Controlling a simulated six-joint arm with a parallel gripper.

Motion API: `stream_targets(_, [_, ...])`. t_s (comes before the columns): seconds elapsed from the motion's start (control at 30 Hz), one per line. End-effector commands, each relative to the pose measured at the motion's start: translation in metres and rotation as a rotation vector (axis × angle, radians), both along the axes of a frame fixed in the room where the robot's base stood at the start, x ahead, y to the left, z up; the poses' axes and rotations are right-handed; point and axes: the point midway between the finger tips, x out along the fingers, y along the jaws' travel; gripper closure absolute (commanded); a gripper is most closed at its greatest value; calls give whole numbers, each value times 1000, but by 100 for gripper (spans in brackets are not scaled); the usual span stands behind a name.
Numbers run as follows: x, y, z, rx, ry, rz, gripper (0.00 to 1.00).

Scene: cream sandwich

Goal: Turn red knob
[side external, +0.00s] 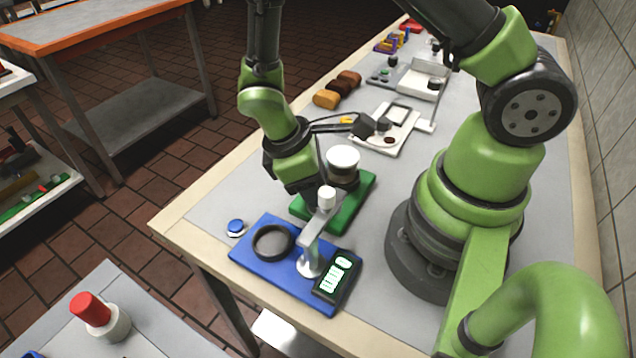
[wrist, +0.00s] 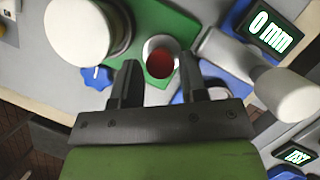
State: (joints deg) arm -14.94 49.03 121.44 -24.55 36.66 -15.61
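In the wrist view a round red thing (wrist: 160,63) sits inside a pale grey ring at the edge of a green plate (wrist: 150,22). I cannot tell for sure whether it is the red knob. My gripper (wrist: 159,70) is open, with one fingertip on each side of the red thing in the picture. Contact cannot be told. A red-topped cylinder on a white base (side external: 92,312) stands on a separate surface at lower left.
A white-topped jar (side external: 343,165) stands on the green plate, close to my gripper. A blue plate (side external: 262,273) carries a black ring (side external: 272,243) and a lit display (side external: 337,278). A blue knob (side external: 235,226) sits near the table edge. The wrist display (wrist: 270,30) reads 0 mm.

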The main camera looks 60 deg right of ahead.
Motion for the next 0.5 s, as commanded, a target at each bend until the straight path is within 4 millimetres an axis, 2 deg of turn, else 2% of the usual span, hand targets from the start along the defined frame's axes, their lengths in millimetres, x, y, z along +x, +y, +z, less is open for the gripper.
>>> stream_targets(0.1, [-3, -2, -6, 0, 1, 0, 61])
stream_targets(0.37, [-2, -2, -7, 1, -1, -1, 61])
stream_targets(0.5, [-2, -2, -7, 1, -1, -1, 93])
